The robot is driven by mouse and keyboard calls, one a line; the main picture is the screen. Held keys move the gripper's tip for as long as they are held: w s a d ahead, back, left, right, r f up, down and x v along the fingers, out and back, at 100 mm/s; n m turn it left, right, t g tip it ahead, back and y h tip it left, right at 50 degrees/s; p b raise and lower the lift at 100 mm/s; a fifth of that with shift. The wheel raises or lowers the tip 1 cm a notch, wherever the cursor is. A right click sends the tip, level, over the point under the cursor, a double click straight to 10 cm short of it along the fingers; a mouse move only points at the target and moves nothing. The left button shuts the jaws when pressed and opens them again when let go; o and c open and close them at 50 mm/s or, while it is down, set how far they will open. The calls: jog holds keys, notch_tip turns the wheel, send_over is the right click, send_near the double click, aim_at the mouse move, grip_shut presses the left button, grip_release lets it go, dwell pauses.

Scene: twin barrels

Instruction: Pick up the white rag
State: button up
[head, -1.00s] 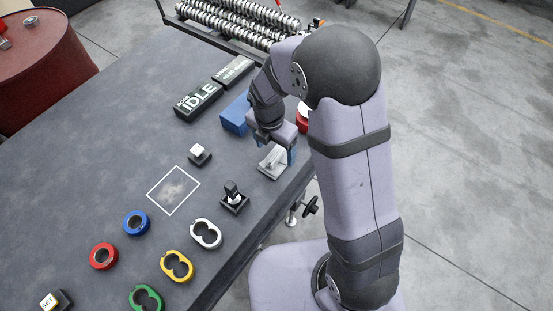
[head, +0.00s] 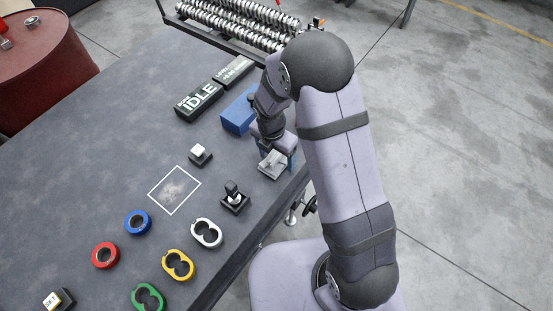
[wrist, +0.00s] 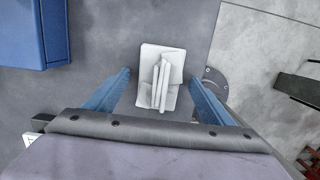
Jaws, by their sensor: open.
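The white rag (head: 275,163) lies folded on the grey table near its right edge in the head view. In the wrist view the rag (wrist: 160,80) is a pale rectangle with raised folds along its middle. My gripper (head: 280,158) is at the rag, partly hidden by my own wrist in the head view. In the wrist view my gripper (wrist: 158,88) is open, with one blue finger to the left of the rag and one to the right. Both fingers stand apart from the cloth, and nothing is between them in their grip.
A blue box (head: 238,114) stands close behind the gripper and shows at the wrist view's upper left (wrist: 40,30). A small black stand (head: 235,199) and a white ring piece (head: 206,233) are nearer. A white-outlined square (head: 174,190) lies on the table (head: 110,150).

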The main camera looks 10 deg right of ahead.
aim_at(277, 155)
jog(key=c, duration=1.2)
notch_tip(277, 155, up, 10)
jog(key=shift+r+b, duration=0.1)
jog(key=shift+b, duration=0.3)
jog(key=shift+o, duration=0.7)
